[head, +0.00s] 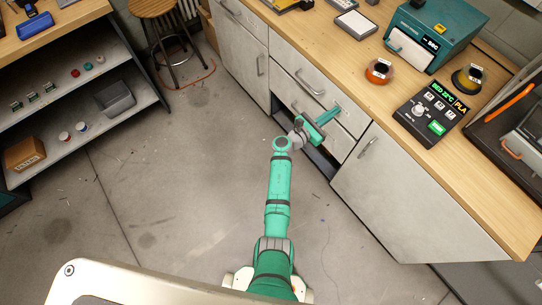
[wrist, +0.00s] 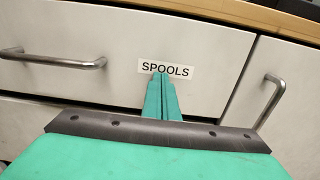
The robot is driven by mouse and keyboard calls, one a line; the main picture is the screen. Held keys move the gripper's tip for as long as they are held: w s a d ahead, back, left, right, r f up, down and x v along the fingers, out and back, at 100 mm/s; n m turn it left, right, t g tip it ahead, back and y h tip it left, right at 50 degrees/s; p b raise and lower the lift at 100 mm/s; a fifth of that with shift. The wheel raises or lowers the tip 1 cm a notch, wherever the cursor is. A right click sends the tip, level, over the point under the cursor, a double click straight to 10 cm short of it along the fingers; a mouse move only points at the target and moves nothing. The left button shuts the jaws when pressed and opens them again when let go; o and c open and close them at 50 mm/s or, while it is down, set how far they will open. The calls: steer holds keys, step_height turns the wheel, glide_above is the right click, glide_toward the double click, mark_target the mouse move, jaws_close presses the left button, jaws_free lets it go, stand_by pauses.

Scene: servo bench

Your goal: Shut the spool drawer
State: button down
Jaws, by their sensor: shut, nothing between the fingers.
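The spool drawer (wrist: 115,40) is a pale front labelled SPOOLS, with a bar handle (wrist: 55,60) left of the label. In the head view it is the upper drawer front (head: 290,65) under the wooden worktop. It looks about flush with the neighbouring fronts, with no open drawer interior showing. My green gripper (head: 337,108) is at the right part of this front; its fingers (wrist: 160,76) are together and empty, with tips at the lower edge of the label. I cannot tell whether they touch the front.
A cabinet door (head: 385,185) with its own handle (wrist: 270,100) adjoins on the right. A dark opening (head: 318,160) lies below the drawers. The worktop holds a teal machine (head: 437,30), spools (head: 380,70) and a control box (head: 430,110). The floor (head: 180,180) left of my arm is clear.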

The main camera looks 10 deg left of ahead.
steer(key=shift+w+d+r, duration=0.25)
steer(key=shift+w+d, duration=0.05)
steer(key=shift+d, duration=0.05)
steer(key=v, duration=1.4)
steer(key=shift+s+a+f, duration=0.15)
steer(key=shift+a+f, duration=0.1)
steer(key=shift+a, duration=0.05)
steer(key=shift+a, duration=0.1)
